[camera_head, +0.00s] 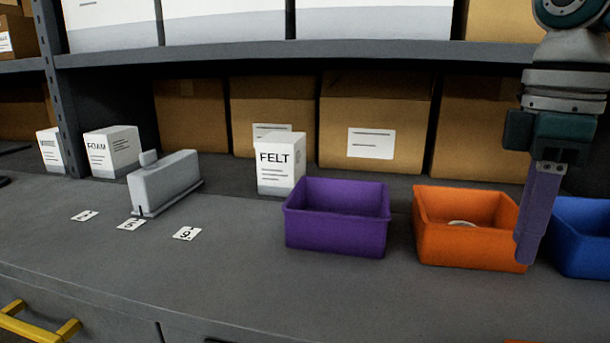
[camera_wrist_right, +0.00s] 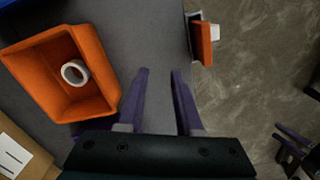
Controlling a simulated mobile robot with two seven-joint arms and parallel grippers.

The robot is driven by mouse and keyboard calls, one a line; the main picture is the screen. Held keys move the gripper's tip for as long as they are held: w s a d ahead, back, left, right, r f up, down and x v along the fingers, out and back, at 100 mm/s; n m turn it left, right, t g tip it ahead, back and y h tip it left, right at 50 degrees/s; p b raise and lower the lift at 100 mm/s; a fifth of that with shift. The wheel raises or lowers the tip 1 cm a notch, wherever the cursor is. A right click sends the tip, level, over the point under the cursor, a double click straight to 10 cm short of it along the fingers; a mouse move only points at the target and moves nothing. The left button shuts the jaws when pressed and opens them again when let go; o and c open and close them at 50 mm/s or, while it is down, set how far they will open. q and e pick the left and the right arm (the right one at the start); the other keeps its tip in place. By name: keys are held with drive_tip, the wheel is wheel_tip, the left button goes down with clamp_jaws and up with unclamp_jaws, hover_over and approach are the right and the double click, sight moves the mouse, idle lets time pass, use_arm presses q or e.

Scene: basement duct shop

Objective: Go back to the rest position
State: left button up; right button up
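My right gripper (camera_head: 527,262) hangs pointing down in front of the gap between the orange bin and the blue bin in the head view. In the right wrist view its two purple fingers (camera_wrist_right: 161,72) stand apart with nothing between them. The orange bin (camera_head: 465,250) is beside it and also shows in the wrist view (camera_wrist_right: 55,95), with a white ring (camera_wrist_right: 75,72) lying inside. My left gripper is outside the head view. Purple finger-like parts at the wrist view's right edge look like my left gripper (camera_wrist_right: 293,138), too small and dark to judge.
A purple bin (camera_head: 335,235) and a blue bin (camera_head: 585,255) flank the orange one. A FELT box (camera_head: 280,165), a FOAM box (camera_head: 110,152), a grey device (camera_head: 165,183) and number cards (camera_head: 187,233) are on the counter (camera_head: 200,285). A shelf (camera_head: 300,52) runs above.

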drive_tip(key=s+a+f+m+t+y+p, duration=0.1)
drive_tip(key=s+a+f+p, duration=0.25)
drive_tip(key=s+a, duration=0.25)
drive_tip(key=s+a+f+m+y+p, duration=0.1)
drive_tip(key=s+a+f+p, duration=0.1)
drive_tip(key=s+a+f, duration=0.3)
drive_tip(key=s+d+r+m+t+h+p, duration=0.1)
drive_tip(key=s+d+r+m+p, duration=0.2)
drive_tip(key=s, duration=0.4)
drive_tip(key=s+d+r+m+t+h+p, duration=0.1)
drive_tip(key=s+d+r+m+t, duration=0.1)
drive_tip(key=s+d+r+m, duration=0.3)
wheel_tip(320, 180, up, 36)
drive_tip(key=s+a+p, duration=0.1)
drive_tip(key=a+p, duration=0.1)
drive_tip(key=p, duration=3.6)
drive_tip(key=shift+f+n, duration=0.2)
drive_tip(key=shift+n, duration=0.1)
